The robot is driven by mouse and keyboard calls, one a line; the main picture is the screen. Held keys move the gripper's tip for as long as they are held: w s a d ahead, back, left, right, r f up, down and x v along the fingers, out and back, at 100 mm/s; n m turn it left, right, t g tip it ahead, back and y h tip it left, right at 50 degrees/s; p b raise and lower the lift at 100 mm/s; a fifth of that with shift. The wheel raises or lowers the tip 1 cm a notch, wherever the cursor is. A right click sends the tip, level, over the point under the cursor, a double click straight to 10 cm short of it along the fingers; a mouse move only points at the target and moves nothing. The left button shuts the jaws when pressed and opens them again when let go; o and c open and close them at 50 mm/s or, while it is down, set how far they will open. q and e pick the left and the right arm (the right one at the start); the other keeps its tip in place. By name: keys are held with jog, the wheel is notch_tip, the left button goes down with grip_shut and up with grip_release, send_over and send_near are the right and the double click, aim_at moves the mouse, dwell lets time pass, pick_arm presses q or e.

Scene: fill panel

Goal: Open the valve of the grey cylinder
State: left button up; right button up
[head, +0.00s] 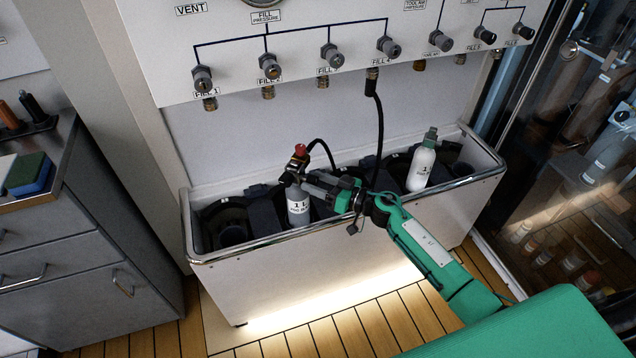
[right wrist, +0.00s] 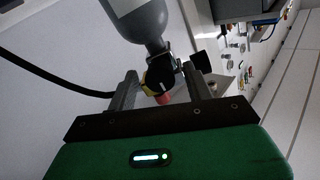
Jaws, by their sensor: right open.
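The grey cylinder (head: 298,207) stands upright in the left half of the white trough. Its valve (head: 297,164) has a dark body, a yellow part and a red knob (head: 300,150) on top. A black hose runs to the valve. In the right wrist view the grey cylinder (right wrist: 140,22) hangs at the top, with the red knob (right wrist: 165,98) below it. My right gripper (head: 307,183) reaches in from the right; its fingers (right wrist: 158,80) are open, one on each side of the valve. I cannot tell whether they touch it. My left gripper is not in view.
A white cylinder with a green top (head: 421,168) stands at the trough's right. The trough's metal rim (head: 250,246) passes under my right arm. The fill panel (head: 225,40) with several knobs is above. A hose (head: 379,130) hangs from Fill 4. Grey drawers (head: 75,260) stand left.

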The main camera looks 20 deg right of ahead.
jog(key=shift+c, duration=0.4)
jog(key=c, duration=0.9)
